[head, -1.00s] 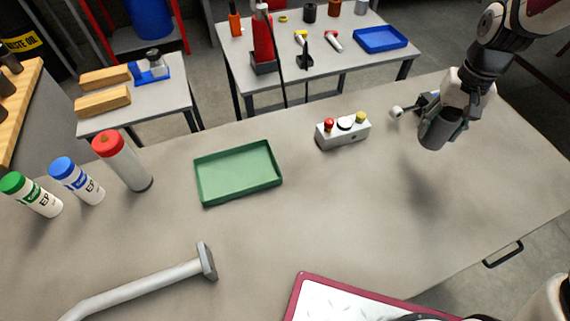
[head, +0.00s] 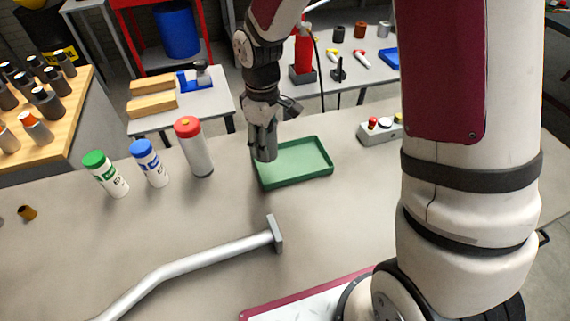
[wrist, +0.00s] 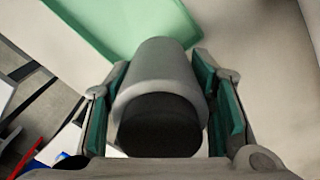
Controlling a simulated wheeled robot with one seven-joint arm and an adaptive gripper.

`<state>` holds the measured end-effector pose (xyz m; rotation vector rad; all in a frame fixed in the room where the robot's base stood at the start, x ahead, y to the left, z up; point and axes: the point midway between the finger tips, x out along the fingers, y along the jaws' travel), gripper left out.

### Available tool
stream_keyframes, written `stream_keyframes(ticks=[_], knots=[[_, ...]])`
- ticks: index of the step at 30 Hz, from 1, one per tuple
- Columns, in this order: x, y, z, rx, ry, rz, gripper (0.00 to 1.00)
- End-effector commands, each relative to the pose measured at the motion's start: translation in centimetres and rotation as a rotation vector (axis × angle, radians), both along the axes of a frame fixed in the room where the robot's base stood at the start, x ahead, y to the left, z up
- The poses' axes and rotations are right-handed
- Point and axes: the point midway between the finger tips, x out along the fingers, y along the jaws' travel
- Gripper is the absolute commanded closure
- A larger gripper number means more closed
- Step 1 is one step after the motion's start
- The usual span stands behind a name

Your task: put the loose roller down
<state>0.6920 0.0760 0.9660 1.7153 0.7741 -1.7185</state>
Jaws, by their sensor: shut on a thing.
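The loose roller (wrist: 158,68) is a grey cylinder with a dark end. My gripper (wrist: 160,100) is shut on it, with a finger on each side in the wrist view. In the head view my gripper (head: 263,140) points down at the left end of the green tray (head: 310,180), and the roller (head: 265,152) hangs from it. The tray is shallow and its visible floor is empty. It also shows in the wrist view (wrist: 90,22), beyond the roller at upper left. I cannot tell whether the roller touches the tray.
A red-capped canister (head: 195,150), a blue-capped bottle (head: 149,163) and a green-capped bottle (head: 105,175) stand left of the tray. A control box (head: 380,130) stands to its right. A bent metal bar (head: 190,265) lies in front. Bench (head: 225,205) between bar and tray is clear.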

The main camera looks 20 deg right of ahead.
Motion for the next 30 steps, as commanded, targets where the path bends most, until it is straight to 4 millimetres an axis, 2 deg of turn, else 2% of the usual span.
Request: stream_keyframes(ticks=[3,9,12,16,20,30], knots=[[-1.6,2.6,-0.6,0.000,0.000,0.312,0.99],[-3.9,5.8,-1.4,0.001,0.000,0.742,0.99],[-4.6,6.7,-1.6,0.002,0.000,0.876,0.99],[-5.0,7.0,-1.8,0.002,0.000,0.965,0.99],[-4.5,5.6,-2.0,0.002,0.000,0.983,0.99],[-1.6,-1.7,-2.7,0.002,0.000,0.978,0.99]])
